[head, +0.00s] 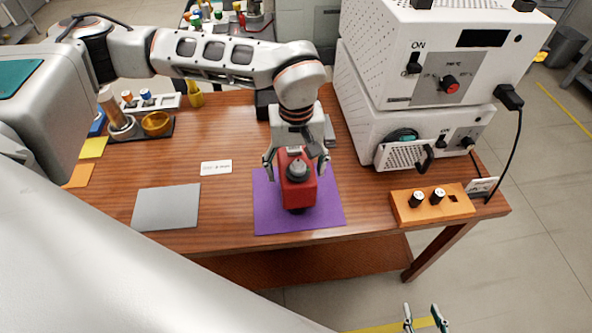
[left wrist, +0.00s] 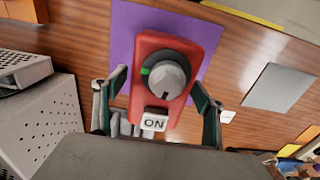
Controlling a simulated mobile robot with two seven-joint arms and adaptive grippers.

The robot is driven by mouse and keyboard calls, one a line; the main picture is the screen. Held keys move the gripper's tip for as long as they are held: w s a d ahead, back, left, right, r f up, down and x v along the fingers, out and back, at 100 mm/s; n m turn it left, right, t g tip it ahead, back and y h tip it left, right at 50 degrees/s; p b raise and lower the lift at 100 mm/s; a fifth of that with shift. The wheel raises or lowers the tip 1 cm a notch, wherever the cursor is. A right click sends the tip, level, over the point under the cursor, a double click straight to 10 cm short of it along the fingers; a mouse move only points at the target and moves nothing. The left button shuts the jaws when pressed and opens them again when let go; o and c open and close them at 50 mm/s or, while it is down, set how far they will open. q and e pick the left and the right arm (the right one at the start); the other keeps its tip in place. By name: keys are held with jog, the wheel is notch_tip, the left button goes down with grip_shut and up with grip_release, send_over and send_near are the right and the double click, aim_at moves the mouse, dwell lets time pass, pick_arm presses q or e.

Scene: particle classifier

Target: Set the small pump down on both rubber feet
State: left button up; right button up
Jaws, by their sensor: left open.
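The small pump (head: 300,194) is a red box with a grey knob on top. It is over the purple mat (head: 327,217), and a dark part shows under its near end. I cannot tell whether its feet touch the mat. In the left wrist view the pump (left wrist: 158,42) shows its dial and a white ON switch. My left gripper (head: 296,171) is open, with one finger on each side of the pump; in the left wrist view its fingers (left wrist: 159,79) stand apart from the red sides. My right gripper (head: 423,318) is open and empty at the bottom edge, off the table.
White instrument boxes (head: 375,130) are stacked at the table's right. An orange block with black knobs (head: 405,212) sits at the right front. A grey plate (head: 165,208) and a small white card (head: 216,167) lie left of the mat. A dark tray with jars (head: 155,134) is farther left.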

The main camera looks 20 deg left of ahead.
pick_arm(q)
notch_tip(320, 180, up, 11)
jog(key=shift+r+p, duration=0.1)
jog(key=shift+p, duration=0.2)
dwell(0.5)
